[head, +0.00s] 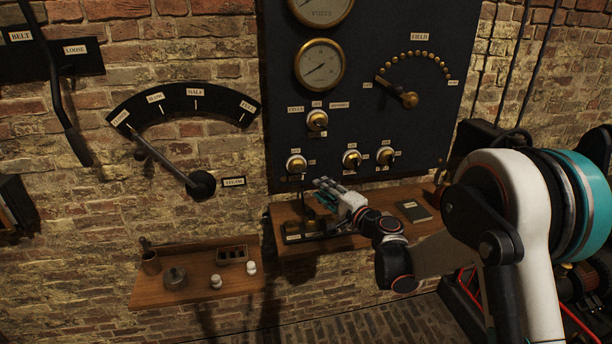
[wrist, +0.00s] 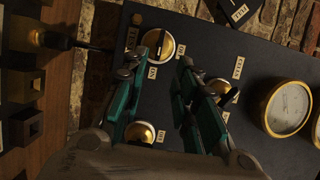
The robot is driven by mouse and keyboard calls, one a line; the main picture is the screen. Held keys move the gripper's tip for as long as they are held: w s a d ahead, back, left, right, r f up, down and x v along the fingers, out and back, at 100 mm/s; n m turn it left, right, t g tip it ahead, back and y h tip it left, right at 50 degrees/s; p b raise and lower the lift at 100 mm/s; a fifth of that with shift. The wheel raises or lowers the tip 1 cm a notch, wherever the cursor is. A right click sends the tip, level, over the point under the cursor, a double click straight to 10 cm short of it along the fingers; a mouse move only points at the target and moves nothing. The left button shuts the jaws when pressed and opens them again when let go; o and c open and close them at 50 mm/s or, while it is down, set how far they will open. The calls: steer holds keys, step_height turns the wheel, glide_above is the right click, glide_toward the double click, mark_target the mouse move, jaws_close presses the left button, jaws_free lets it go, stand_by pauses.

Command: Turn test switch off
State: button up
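The lower-left switch (head: 296,163) also shows in the wrist view (wrist: 158,46), ahead of my fingertips. My gripper (head: 319,192) is in front of the panel, just below and right of that switch. In the wrist view my gripper (wrist: 168,58) is open, its teal fingers apart with nothing between them. I cannot tell if a fingertip touches the switch. The lower-middle switch (head: 351,159) shows partly behind a finger in the wrist view (wrist: 139,133).
The cells switch (head: 317,120) sits higher on the panel, below a gauge (head: 320,64). A wooden shelf (head: 275,215) with dark equipment is below my gripper. A lower shelf (head: 180,292) holds small jars. A steam lever (head: 170,162) is on the brick wall at left.

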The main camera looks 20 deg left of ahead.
mark_target(301, 173)
steer(key=b+x, duration=0.2)
steer(key=x, duration=0.9)
steer(key=shift+w+a, duration=0.15)
steer(key=shift+a, duration=0.1)
jaws_close()
